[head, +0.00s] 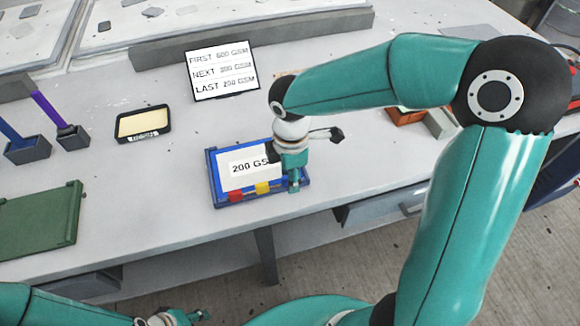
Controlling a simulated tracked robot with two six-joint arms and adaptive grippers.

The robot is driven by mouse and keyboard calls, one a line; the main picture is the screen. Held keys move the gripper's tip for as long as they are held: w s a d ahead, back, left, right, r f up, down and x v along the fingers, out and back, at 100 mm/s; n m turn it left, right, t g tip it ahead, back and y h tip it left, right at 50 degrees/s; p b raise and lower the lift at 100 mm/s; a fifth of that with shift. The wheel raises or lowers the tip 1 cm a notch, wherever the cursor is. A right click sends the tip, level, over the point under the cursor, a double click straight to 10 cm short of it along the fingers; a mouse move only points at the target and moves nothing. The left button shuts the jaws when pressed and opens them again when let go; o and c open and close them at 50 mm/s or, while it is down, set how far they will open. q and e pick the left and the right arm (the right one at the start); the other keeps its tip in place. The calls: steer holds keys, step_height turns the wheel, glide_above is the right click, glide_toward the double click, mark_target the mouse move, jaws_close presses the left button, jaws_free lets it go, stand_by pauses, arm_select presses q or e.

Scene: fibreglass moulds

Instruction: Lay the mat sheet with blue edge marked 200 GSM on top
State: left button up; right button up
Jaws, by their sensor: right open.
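A white sheet marked 200 GSM (232,158) lies flat within a blue border on a blue tray-like piece (218,190) at the middle front of the table. A red tab (236,197) and a yellow tab (262,188) show along its near edge. My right gripper (291,172) is open over the right side of the sheet and hides the end of its label. I cannot tell whether its fingers touch the sheet. My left gripper (178,318) is partly in view at the bottom edge, away from the sheet; its finger state is unclear.
A sign (222,70) stands behind the sheet, its bottom line reading LAST 200 GSM. A black-rimmed tray with a cream inside (143,123), brushes in grey holders (72,137) and a green board (38,222) are to the left. A grey bar (255,38) runs behind.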

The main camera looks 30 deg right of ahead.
step_height(320, 180, up, 12)
stand_by(0.5)
arm_select(q)
steer(key=shift+s, duration=0.1)
arm_select(e)
steer(key=shift+s+f, duration=0.1)
steer(key=shift+f, duration=0.05)
